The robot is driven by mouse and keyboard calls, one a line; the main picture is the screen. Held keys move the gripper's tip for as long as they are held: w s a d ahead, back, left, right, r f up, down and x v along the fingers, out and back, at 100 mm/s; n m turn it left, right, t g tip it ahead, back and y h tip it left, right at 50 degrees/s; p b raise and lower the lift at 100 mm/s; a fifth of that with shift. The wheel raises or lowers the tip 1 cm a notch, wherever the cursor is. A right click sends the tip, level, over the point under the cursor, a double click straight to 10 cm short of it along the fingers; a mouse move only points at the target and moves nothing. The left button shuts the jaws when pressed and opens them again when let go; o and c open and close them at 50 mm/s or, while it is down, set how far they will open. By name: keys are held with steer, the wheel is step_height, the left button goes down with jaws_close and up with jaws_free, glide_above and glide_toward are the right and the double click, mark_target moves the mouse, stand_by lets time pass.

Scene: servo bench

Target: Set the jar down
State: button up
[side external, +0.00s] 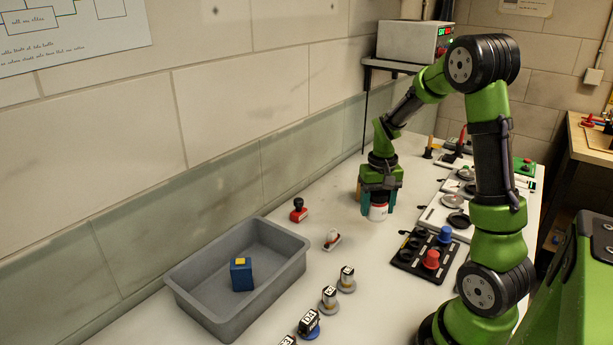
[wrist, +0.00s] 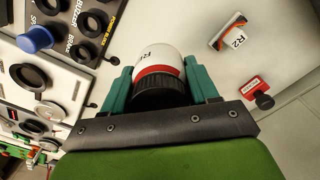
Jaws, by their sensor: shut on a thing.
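The jar is white with a red band, and it shows low between my fingers in the side external view (side external: 378,211). In the wrist view the jar (wrist: 160,60) has a black ribbed part towards my palm and a partly visible printed label. My gripper (side external: 377,206) has teal fingers, one on each side of the jar, and is shut on it. The gripper points down at the bench, close above or at the white surface (side external: 340,275). I cannot tell whether the jar's lower end touches the bench.
A grey bin (side external: 188,300) holding a blue box (side external: 241,276) stands at front left. A black board (side external: 408,262) with red and blue knobs sits to the right. Bench around the jar is mostly clear.

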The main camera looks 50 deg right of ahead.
steer(key=shift+d+f, duration=0.2)
steer(key=shift+f, duration=3.6)
steer(key=shift+f, duration=0.15)
steer(key=o, duration=1.1)
steer(key=shift+o, duration=0.2)
